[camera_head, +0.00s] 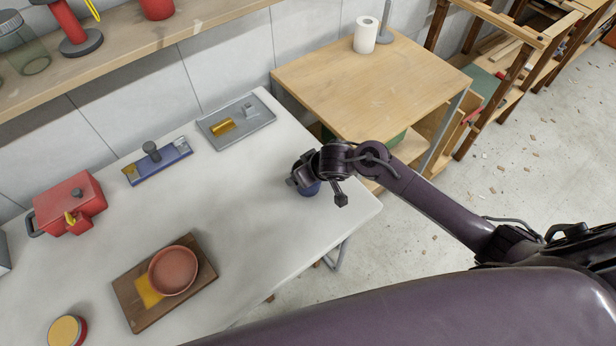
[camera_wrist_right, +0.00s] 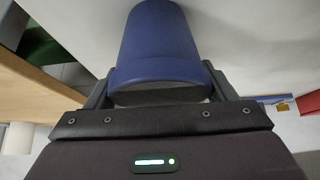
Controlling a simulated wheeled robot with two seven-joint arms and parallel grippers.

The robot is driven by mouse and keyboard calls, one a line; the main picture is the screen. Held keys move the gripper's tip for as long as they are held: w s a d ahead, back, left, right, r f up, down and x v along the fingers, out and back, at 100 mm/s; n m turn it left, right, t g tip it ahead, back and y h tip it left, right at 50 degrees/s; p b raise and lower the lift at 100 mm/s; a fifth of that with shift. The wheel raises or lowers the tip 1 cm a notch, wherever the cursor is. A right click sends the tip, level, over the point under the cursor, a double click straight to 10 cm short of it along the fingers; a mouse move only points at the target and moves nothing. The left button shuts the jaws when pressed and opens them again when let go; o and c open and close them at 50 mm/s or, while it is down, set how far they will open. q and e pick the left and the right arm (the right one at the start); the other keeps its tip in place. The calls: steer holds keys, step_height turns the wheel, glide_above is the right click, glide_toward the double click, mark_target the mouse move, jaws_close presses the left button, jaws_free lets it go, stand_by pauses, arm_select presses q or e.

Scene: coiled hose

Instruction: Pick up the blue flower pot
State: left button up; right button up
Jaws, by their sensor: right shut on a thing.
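The blue flower pot (camera_wrist_right: 158,45) fills the upper middle of the right wrist view, between the two fingers of my right gripper (camera_wrist_right: 160,92). The fingers are shut on it, one on each side of its rim. In the head view the blue pot (camera_head: 310,188) is mostly hidden under my right gripper (camera_head: 308,178), near the right end of the white table (camera_head: 250,215). I cannot tell whether the pot touches the table. My left gripper is not in view.
A grey tray (camera_head: 262,124), a blue tray (camera_head: 180,170), a red toolbox-like object (camera_head: 90,208) and a wooden board (camera_head: 200,278) with a reddish bowl (camera_head: 173,268) lie left on the table. A wooden table (camera_head: 345,80) with a paper roll (camera_head: 365,36) stands behind. The table's middle is clear.

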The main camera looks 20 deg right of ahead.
steer(key=shift+c, duration=1)
steer(key=shift+r, duration=0.1)
steer(key=shift+r, duration=0.55)
step_height(320, 180, up, 19)
steer(key=p, duration=0.7)
steer(key=shift+a+f, duration=0.1)
steer(key=shift+a, duration=0.05)
